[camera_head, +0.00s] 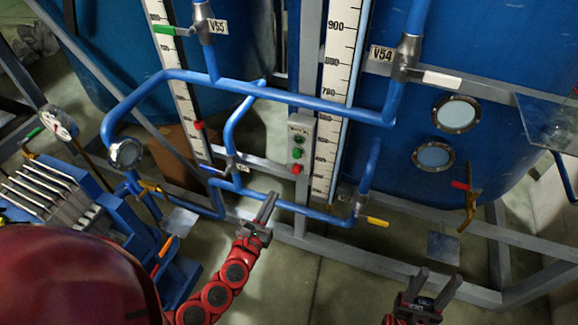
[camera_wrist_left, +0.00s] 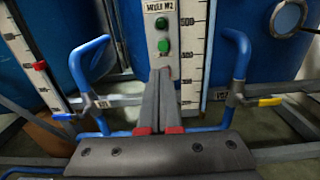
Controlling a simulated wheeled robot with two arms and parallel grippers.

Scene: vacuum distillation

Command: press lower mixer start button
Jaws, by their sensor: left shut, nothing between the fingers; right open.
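A grey control box (camera_head: 301,130) is fixed to the frame upright between the two blue tanks. It has a dark upper element, a green button (camera_head: 297,153) and a red button (camera_head: 296,169) below it. My left gripper (camera_head: 271,197) is shut and empty, pointing up toward the box from below. My right gripper (camera_head: 438,276) is open and empty at lower right.
Blue pipes (camera_head: 290,99) run above and below the box, with a yellow-handled valve (camera_head: 376,221) at lower right of it. White measuring scales (camera_head: 333,110) stand beside it. A blue rack of tools (camera_head: 60,200) is at left. The floor in front is clear.

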